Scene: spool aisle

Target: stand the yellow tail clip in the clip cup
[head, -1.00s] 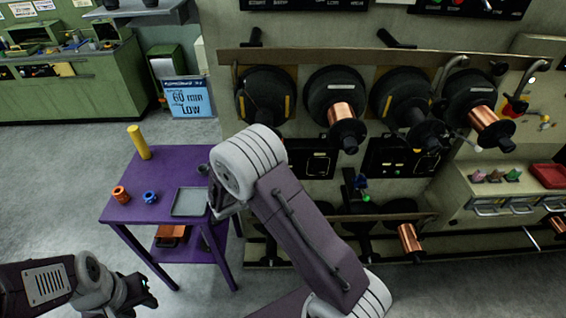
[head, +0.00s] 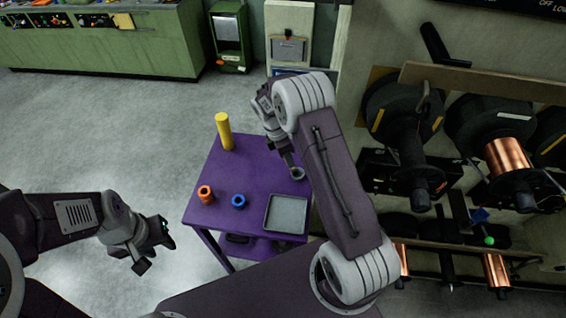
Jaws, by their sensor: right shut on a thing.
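My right gripper (head: 287,160) reaches down over the far right part of the purple table (head: 226,172). Its fingers are partly hidden by my own arm. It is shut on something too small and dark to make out. A small grey round cup (head: 298,174) stands on the table right by the fingertips; I cannot tell whether they touch. No yellow tail clip can be made out for certain. My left gripper (head: 157,246) is open and empty, left of the table and clear of it.
On the table, a yellow cylinder (head: 224,132) stands at the far left corner. An orange ring-shaped piece (head: 205,194), a blue one (head: 239,201) and a grey tray (head: 286,214) lie nearer. A rack of black spools (head: 404,110) stands on the right. Floor is open at left.

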